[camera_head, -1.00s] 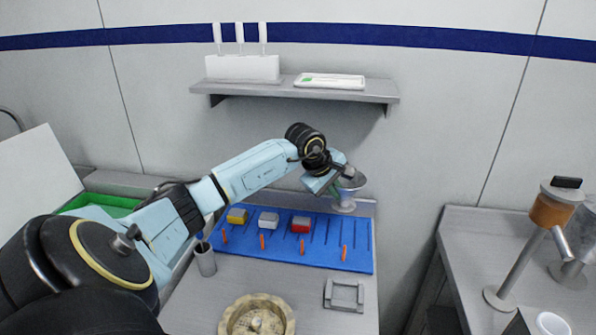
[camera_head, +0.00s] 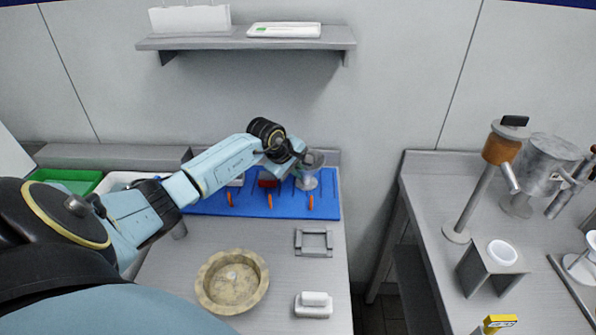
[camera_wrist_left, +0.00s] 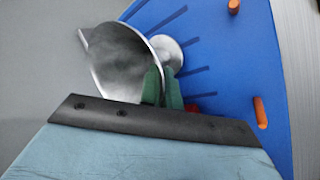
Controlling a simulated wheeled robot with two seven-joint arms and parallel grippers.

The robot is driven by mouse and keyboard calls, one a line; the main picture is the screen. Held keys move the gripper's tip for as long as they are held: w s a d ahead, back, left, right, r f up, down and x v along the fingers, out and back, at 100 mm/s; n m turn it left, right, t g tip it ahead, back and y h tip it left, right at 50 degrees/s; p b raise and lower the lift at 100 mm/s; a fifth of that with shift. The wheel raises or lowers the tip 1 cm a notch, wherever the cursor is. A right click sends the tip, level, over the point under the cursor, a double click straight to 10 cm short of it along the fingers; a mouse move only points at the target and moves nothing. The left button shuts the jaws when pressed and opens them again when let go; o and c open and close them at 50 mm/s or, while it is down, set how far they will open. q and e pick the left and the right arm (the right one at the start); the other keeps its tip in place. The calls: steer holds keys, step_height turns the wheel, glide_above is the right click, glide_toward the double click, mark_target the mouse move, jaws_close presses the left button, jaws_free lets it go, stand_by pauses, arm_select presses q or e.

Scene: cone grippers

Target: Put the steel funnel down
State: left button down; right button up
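The steel funnel (camera_head: 309,177) is at the back right of the blue mat (camera_head: 325,207). In the left wrist view it shows as a shiny flared cone (camera_wrist_left: 118,62), tilted in the picture, with a small round metal part beside it. My left gripper (camera_head: 301,167) is at the funnel. Its green fingertips (camera_wrist_left: 162,88) are close together at the funnel's rim, one inside the cone and one outside, so they look shut on its wall. Whether the funnel's bottom touches the mat is unclear. My right gripper is not in view.
Red (camera_head: 268,180) and grey (camera_head: 236,181) blocks and orange pegs (camera_head: 270,201) are on the mat. A stone bowl (camera_head: 232,281), a grey square frame (camera_head: 313,242) and a white-topped block (camera_head: 313,305) stand in front. A shelf (camera_head: 250,41) hangs above. A gap separates the right-hand table (camera_head: 430,185).

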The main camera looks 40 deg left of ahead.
arm_select(q)
steer(key=shift+f, duration=0.15)
steer(key=c, duration=1.6)
jaws_free()
steer(key=shift+r, duration=0.3)
steer(key=v, duration=1.1)
steer(key=shift+s+r, duration=0.25)
steer(key=shift+r, duration=0.1)
